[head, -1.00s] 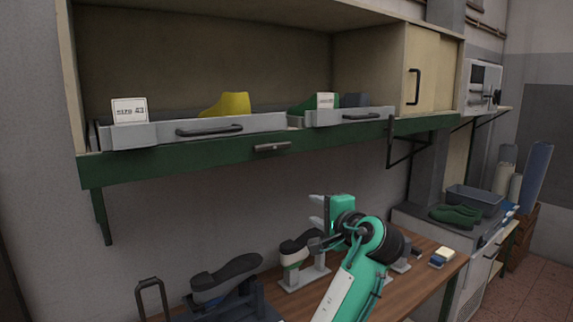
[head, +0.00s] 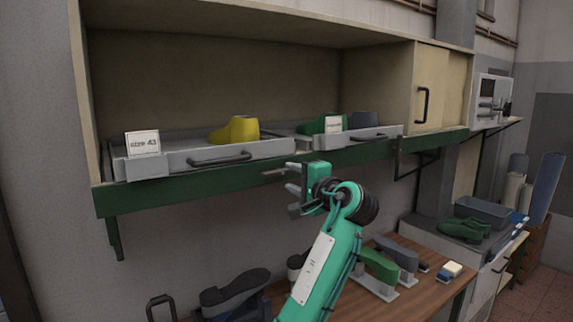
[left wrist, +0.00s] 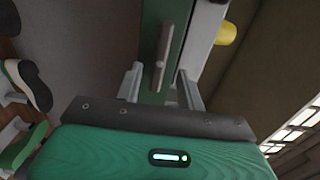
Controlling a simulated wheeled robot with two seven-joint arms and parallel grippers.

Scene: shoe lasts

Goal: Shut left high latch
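The latch (head: 273,171) is a small grey bar on the green rail (head: 190,183) below the left drawer, partly covered by my gripper in the head view. In the left wrist view the latch (left wrist: 162,58) lies lengthwise along the rail, with a round pivot near its lower end. My left gripper (head: 290,180) is just in front of the rail, at the latch's right side. Its two fingers (left wrist: 160,90) are spread apart, one to each side of the latch's line, with nothing between them. I cannot tell whether they touch it. My right gripper is not in view.
Above the rail, a left drawer (head: 240,156) holds a yellow last (head: 236,130) and a card; a right drawer (head: 375,136) holds green and grey lasts. A bracket (head: 397,160) hangs right of my gripper. The workbench (head: 440,285) below carries lasts and soles.

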